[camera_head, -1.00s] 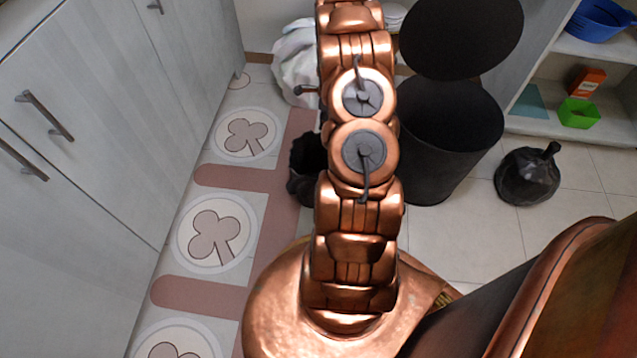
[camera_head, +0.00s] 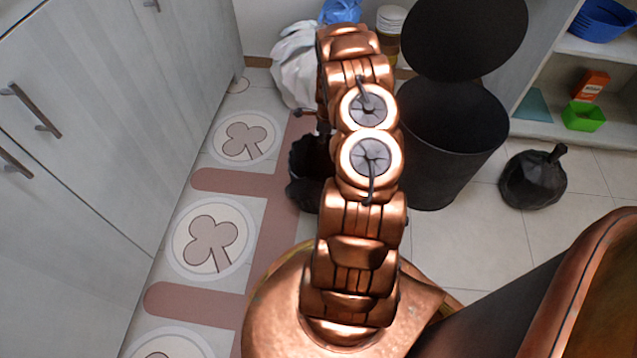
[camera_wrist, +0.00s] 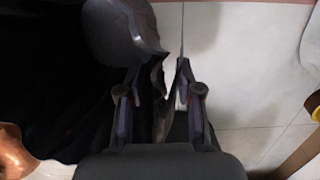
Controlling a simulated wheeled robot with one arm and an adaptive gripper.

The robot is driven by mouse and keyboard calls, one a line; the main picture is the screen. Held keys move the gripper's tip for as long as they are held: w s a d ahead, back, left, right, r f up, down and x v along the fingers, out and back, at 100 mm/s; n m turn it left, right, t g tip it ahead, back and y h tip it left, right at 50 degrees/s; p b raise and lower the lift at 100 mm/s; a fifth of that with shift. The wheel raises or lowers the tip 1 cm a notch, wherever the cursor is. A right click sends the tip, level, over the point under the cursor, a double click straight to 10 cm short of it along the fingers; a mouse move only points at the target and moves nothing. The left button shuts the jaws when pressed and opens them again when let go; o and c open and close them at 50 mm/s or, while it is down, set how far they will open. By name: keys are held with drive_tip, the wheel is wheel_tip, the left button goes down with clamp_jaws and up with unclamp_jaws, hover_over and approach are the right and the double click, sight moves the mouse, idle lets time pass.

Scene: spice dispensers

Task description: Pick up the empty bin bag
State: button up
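A black, open-looking bag (camera_head: 306,172) stands on the floor just left of my arm in the head view; my arm hides its right part. I take it as the empty bin bag. In the wrist view dark crumpled film (camera_wrist: 158,92) with a ragged edge lies between the fingers of my gripper (camera_wrist: 160,88). The fingers are apart, and I see no firm grip on the film. A grey rounded shape at the upper left there is hard to identify.
A black bin (camera_head: 450,140) with its lid (camera_head: 465,35) raised stands right of my arm. A tied black bag (camera_head: 533,180) sits farther right, near a shelf (camera_head: 545,127). A white bag (camera_head: 292,70) is at the back. Cabinets (camera_head: 110,110) line the left.

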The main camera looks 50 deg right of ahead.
drive_tip(key=shift+c, duration=0.4)
clamp_jaws()
